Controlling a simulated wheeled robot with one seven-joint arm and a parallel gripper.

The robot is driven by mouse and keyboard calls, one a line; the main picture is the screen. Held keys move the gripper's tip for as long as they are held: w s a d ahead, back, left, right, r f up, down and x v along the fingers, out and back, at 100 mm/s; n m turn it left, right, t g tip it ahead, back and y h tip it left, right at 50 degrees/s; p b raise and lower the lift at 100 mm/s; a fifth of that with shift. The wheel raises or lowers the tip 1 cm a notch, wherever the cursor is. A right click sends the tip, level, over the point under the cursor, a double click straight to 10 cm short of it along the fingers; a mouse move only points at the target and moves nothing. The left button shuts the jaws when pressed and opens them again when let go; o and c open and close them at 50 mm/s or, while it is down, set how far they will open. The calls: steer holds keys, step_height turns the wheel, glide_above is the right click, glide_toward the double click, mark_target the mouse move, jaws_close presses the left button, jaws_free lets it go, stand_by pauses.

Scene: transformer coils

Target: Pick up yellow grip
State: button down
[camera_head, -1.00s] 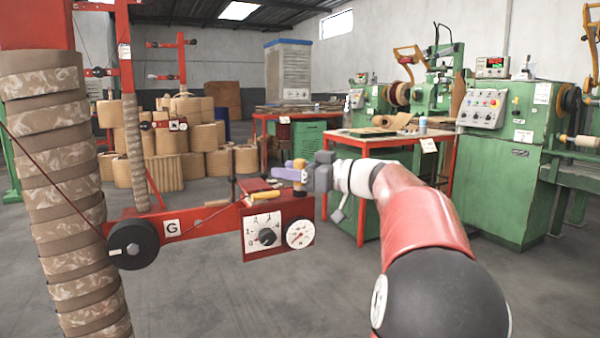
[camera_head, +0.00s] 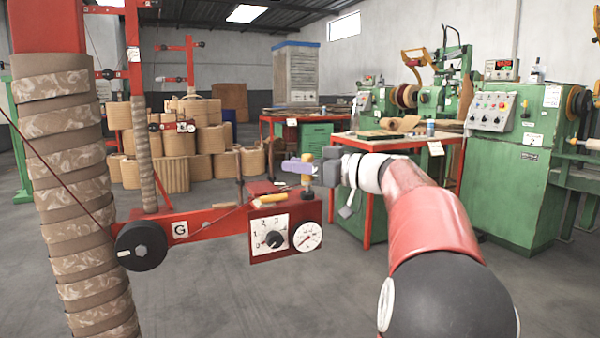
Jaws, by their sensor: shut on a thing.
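My gripper (camera_head: 312,170) is at the end of my arm, just above the right end of the red machine arm. It is shut on a small upright thing with a yellow-brown top, which looks like the yellow grip (camera_head: 307,158). A purple piece (camera_head: 296,167) sticks out to the left at the jaws. I cannot tell whether it belongs to the gripper or to the held thing. The held thing's lower end is dark and too small to make out. Another yellow piece, like a handle (camera_head: 270,199), lies on top of the red box, below and left of my gripper.
The red machine arm (camera_head: 210,222) carries a dial box (camera_head: 274,240) and a black wheel (camera_head: 141,246). A tall wrapped coil column (camera_head: 75,190) stands at left. A red-legged table (camera_head: 372,142) and green machines stand behind at right. Grey floor is open in front.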

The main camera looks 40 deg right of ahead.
step_height(320, 180, up, 26)
steer(key=p, duration=0.7)
steer(key=shift+r, duration=0.15)
